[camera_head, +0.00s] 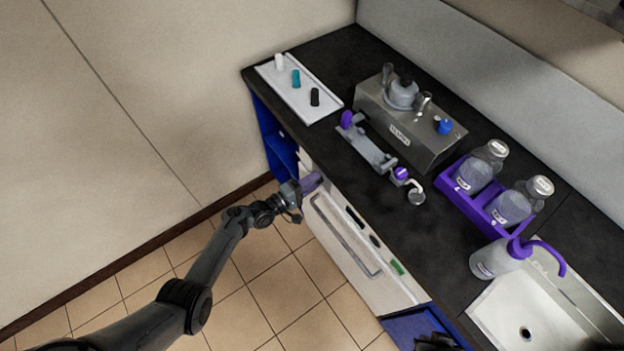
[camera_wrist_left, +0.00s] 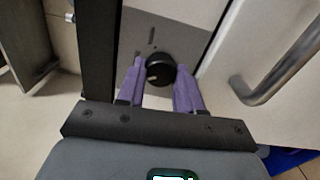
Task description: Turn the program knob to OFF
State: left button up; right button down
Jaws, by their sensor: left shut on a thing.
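The black round program knob (camera_wrist_left: 160,70) sits on a light grey panel in the left wrist view, with small dark marks above it. My left gripper (camera_wrist_left: 162,78) has its two purple fingers on either side of the knob and is shut on it. In the head view my left gripper (camera_head: 311,183) is at the front of the appliance under the counter, near its left upper corner. The knob is hidden there. The lettering on the panel is too small to read. A dark shape at the bottom edge may be part of my right arm, but its fingers do not show.
The white appliance door (camera_head: 348,262) has a long handle (camera_head: 346,233), also in the left wrist view (camera_wrist_left: 281,73), right of the gripper. The black counter (camera_head: 420,240) above carries a white tray (camera_head: 297,103), a steel device (camera_head: 400,128) and a purple bottle rack (camera_head: 458,201).

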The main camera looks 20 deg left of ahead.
pick_arm(q)
jog(key=n+p, duration=0.1)
jog(key=n, duration=0.4)
jog(key=shift+n, duration=0.4)
jog(key=shift+f, duration=0.1)
jog(key=o, duration=1)
jog(key=shift+o, duration=0.2)
jog(key=shift+s, duration=0.1)
jog(key=p+v, duration=0.3)
jog(key=v, duration=0.7)
jog(key=shift+s+a+p, duration=0.2)
jog(key=shift+p, duration=0.15)
